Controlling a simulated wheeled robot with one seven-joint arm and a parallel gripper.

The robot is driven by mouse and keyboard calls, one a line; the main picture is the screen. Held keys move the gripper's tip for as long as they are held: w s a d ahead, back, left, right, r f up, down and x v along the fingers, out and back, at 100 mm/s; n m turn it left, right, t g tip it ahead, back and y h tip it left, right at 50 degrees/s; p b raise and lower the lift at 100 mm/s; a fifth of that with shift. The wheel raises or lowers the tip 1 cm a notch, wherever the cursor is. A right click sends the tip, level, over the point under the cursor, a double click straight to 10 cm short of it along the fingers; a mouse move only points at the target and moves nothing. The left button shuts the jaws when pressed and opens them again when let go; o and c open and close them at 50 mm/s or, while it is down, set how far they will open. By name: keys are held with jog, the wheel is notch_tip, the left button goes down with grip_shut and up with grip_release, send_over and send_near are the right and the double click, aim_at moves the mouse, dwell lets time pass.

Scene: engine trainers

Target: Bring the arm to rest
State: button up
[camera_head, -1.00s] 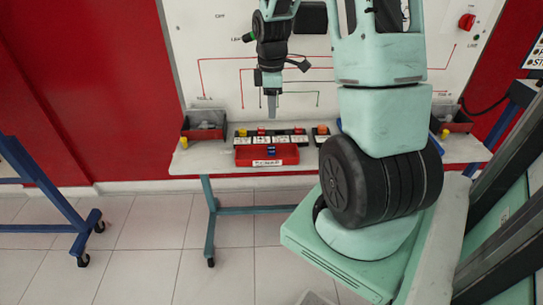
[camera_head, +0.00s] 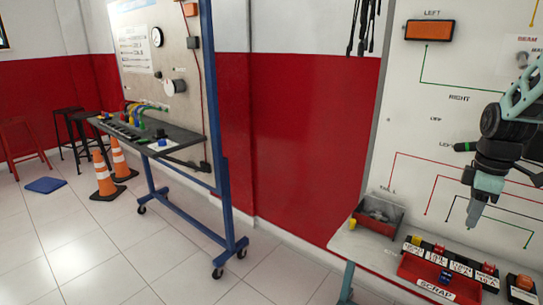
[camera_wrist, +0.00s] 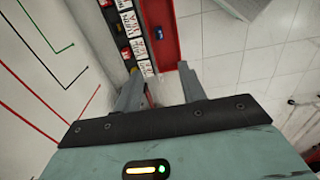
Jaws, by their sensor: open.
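My gripper (camera_head: 474,213) hangs at the right of the head view, pointing down in front of the white wiring board (camera_head: 430,150) and above the bench. In the wrist view my gripper (camera_wrist: 162,84) shows two grey fingers spread apart with nothing between them. Below and beyond the fingers are the red scrap tray (camera_wrist: 160,22) with a small blue piece in it and a row of labelled compartments (camera_wrist: 129,25). The head view cuts off most of my arm at the right edge.
A red bin (camera_head: 378,215) stands on the bench's left end. The red scrap tray (camera_head: 420,272) sits at the bench front. To the left are a blue-framed trainer stand (camera_head: 228,200), orange cones (camera_head: 103,180) and stools (camera_head: 72,130). Open tiled floor (camera_head: 130,255) lies between.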

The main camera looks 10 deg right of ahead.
jog(key=a+r+p, duration=0.1)
jog(key=a+r, duration=0.2)
jog(key=a, duration=2.2)
jog(key=s+a+p, duration=0.1)
jog(key=s+a, duration=1.4)
jog(key=s, duration=0.2)
jog(key=shift+s+r+y, duration=0.15)
jog(key=shift+r+y, duration=0.15)
jog(key=shift+r, duration=0.05)
jog(key=shift+a, duration=0.1)
jog(key=shift+c, duration=0.5)
